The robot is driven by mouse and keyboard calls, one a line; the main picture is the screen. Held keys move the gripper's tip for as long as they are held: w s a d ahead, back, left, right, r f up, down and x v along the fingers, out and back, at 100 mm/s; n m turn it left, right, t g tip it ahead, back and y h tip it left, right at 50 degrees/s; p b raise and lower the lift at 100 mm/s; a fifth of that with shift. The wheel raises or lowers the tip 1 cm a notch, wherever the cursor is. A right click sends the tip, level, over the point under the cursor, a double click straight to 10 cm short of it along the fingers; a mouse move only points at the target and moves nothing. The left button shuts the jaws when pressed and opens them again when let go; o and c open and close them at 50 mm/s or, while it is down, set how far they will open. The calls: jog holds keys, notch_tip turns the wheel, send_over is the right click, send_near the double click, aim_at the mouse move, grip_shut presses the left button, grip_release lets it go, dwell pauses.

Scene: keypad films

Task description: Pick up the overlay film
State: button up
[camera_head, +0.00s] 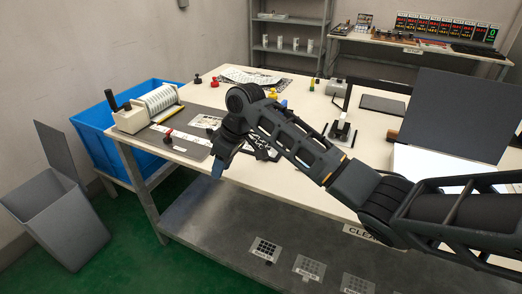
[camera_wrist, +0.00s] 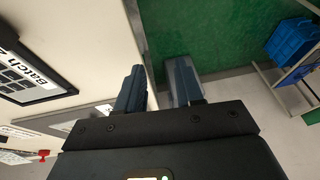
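Several clear sheets with dark keypad grids lie along the front of the lower shelf: a left sheet (camera_head: 265,249), a middle sheet (camera_head: 309,268) and a right sheet (camera_head: 357,284). I cannot tell which one is the overlay film. A dark-framed grid panel (camera_wrist: 24,80) labelled "Batch 2" shows at the left of the wrist view, apart from my fingers. My gripper (camera_head: 217,167) hangs by the front edge of the tabletop, pointing down. In the wrist view its fingers (camera_wrist: 158,88) stand apart with nothing between them. My arm hides part of the tabletop.
The white tabletop (camera_head: 290,190) holds a roller device (camera_head: 158,105), a clamp-like stand (camera_head: 341,131) and a large dark panel (camera_head: 455,112). A blue bin (camera_head: 130,150) and a grey bin (camera_head: 50,208) stand at left. The grey lower shelf (camera_head: 215,220) has bare room left of the sheets.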

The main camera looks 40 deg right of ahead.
jog(key=s+d+r+g+h, duration=0.1)
jog(key=d, duration=0.4)
jog(key=s+d+r+g, duration=0.1)
jog(key=d, duration=0.4)
jog(key=s+d+r+g+h, duration=0.1)
jog(key=d, duration=0.4)
jog(key=shift+s+r+h+b, duration=0.1)
jog(key=shift+h+b, duration=0.2)
jog(key=shift+b, duration=0.1)
jog(key=f, duration=0.5)
jog(key=shift+w+f, duration=0.3)
jog(key=shift+c, duration=0.2)
grip_shut()
